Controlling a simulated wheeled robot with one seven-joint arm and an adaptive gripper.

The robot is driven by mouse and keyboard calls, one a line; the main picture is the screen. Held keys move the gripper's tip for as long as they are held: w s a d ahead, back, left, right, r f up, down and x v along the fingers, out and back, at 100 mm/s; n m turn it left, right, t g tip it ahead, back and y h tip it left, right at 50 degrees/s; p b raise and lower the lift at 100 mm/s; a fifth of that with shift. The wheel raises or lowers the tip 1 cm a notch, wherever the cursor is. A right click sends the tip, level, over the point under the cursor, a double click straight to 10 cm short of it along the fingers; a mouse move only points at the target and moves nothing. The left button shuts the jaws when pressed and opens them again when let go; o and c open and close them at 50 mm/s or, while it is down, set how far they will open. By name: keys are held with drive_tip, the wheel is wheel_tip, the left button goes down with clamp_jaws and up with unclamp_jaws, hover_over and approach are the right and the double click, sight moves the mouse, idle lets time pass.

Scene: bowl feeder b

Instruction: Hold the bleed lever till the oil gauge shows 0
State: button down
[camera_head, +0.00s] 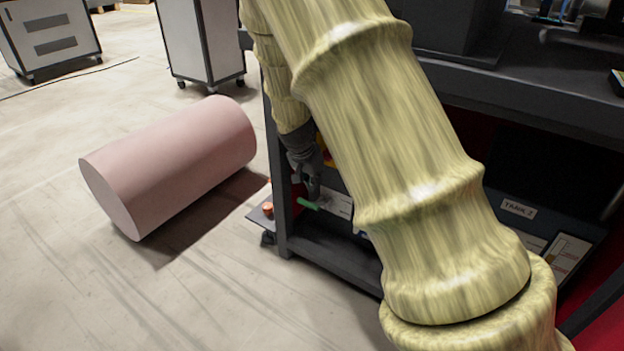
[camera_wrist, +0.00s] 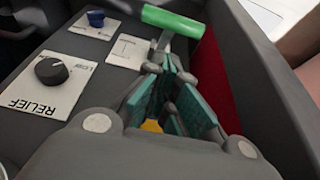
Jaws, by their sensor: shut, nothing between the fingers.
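A lever with a green handle (camera_wrist: 172,22) stands on a grey panel in the wrist view, beside a white plate too small to read; I take it as the bleed lever. The green handle also shows in the head view (camera_head: 308,204). My gripper (camera_wrist: 176,62) is shut and empty, its fingertips just below the handle in the picture. I cannot tell whether they touch it. It shows in the head view (camera_head: 313,188), partly behind my arm. A strip gauge (camera_head: 563,255) with a yellow band sits near the TANK 2 label (camera_head: 518,208); its reading is too small to tell.
A black knob (camera_wrist: 51,71) on a RELIEF plate and a blue knob (camera_wrist: 96,19) stand left of my gripper. A dark frame post (camera_head: 281,170) stands close by. A large pink cylinder (camera_head: 175,160) lies on the floor at left. Open floor is in front of it.

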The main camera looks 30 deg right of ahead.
sight(311, 202)
drive_tip(key=shift+s+a+f+b, duration=0.15)
drive_tip(key=shift+a+f+b, duration=0.25)
drive_tip(key=shift+f, duration=0.3)
drive_tip(key=shift+s+a+f+b, duration=0.1)
drive_tip(key=shift+a+f+b, duration=0.15)
drive_tip(key=shift+f+b, duration=0.35)
drive_tip(key=shift+p, duration=0.45)
